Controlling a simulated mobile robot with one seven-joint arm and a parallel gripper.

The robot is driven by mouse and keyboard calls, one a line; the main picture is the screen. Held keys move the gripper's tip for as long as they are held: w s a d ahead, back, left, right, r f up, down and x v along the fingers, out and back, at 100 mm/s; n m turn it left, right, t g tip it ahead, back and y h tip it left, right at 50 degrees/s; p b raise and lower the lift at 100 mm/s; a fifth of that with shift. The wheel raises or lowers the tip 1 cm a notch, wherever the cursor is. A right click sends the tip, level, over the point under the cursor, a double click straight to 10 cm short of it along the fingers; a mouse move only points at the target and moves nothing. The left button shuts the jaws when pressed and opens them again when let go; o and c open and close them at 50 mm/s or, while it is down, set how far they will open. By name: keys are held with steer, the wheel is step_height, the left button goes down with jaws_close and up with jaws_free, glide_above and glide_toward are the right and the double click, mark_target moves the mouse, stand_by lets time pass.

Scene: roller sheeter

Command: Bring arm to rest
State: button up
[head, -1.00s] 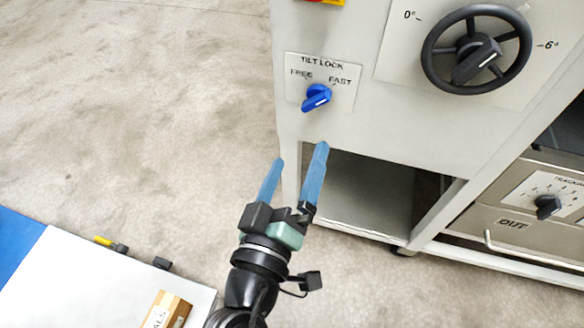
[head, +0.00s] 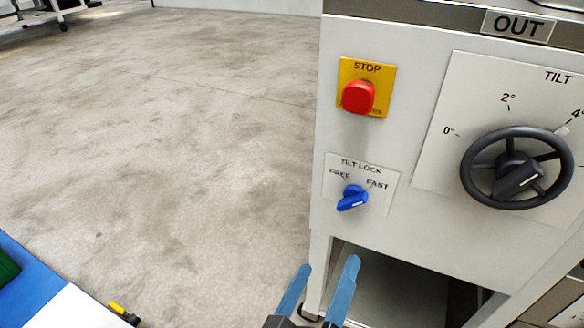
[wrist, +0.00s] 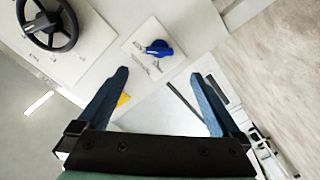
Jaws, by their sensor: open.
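My gripper (head: 328,284) is at the bottom of the head view, with its two blue fingers spread and nothing between them. It is in front of the lower part of the white machine cabinet (head: 400,235), below the blue tilt lock knob (head: 352,197). In the wrist view the open fingers of my gripper (wrist: 165,88) frame a bare gap, and the blue knob (wrist: 158,48) lies beyond the fingertips, apart from them. The rest of my arm is mostly out of the head view.
A red stop button (head: 358,97) on a yellow plate sits above the knob. A black tilt handwheel (head: 517,168) stands out at the right. A blue and white surface (head: 45,290) is at the lower left. Open floor (head: 170,150) lies left of the cabinet.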

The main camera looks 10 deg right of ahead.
steer(key=w+a+r+m+t+y+p, duration=0.1)
steer(key=w+r+t+p, duration=0.1)
steer(key=r, duration=0.8)
steer(key=w+a+r+m+t+y+p, duration=0.1)
steer(key=w+a+r+t+y, duration=0.1)
steer(key=r, duration=0.8)
steer(key=w+a+r+m+t+y+p, duration=0.1)
steer(key=w+r+t+p, duration=0.15)
steer(key=r, duration=0.65)
steer(key=s+a+r+t+y+p, duration=0.1)
steer(key=s+a+r+t+y, duration=0.15)
steer(key=r, duration=0.45)
steer(key=s+a+r+n+t+y+p, duration=0.1)
steer(key=s+r+y, duration=0.15)
steer(key=r, duration=0.55)
steer(key=s+a+r+t+y+p, duration=0.1)
steer(key=s+r+t+p, duration=0.15)
steer(key=r, duration=0.45)
step_height(320, 180, up, 36)
steer(key=p, duration=3.5)
steer(key=shift+a, duration=0.15)
